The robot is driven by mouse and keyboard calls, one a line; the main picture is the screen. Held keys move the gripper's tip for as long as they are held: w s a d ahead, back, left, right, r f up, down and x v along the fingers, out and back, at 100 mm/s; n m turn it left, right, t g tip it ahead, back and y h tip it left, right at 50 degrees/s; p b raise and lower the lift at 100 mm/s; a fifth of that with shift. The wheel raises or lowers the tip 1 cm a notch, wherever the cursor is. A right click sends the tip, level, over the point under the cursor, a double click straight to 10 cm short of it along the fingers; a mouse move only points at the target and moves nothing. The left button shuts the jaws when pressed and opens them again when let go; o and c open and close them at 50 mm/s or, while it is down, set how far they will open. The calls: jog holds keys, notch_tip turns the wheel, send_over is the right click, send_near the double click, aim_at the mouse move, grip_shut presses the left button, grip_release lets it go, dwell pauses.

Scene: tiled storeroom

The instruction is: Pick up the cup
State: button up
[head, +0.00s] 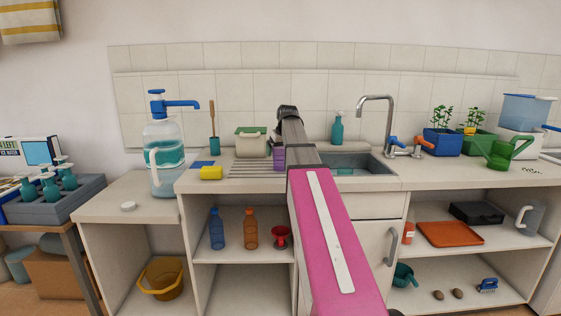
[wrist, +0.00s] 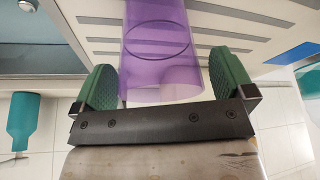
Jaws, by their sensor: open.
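A translucent purple cup (head: 279,158) stands on the counter by the left edge of the sink, partly hidden by my arm in the head view. In the wrist view the purple cup (wrist: 158,45) fills the space between the green finger pads of my gripper (wrist: 162,75). The fingers are open, one on each side of the cup. In the head view my gripper is mostly hidden behind my arm.
A ribbed draining area (head: 250,168) lies left of the cup, with a yellow sponge (head: 211,173) farther left. A lidded container (head: 251,144) stands just behind left. The sink (head: 362,168) and faucet (head: 376,98) are to the right. A teal bottle (head: 338,129) stands behind the sink.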

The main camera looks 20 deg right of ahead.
jog(key=c, duration=0.9)
jog(key=shift+c, duration=0.3)
jog(key=shift+r, duration=0.15)
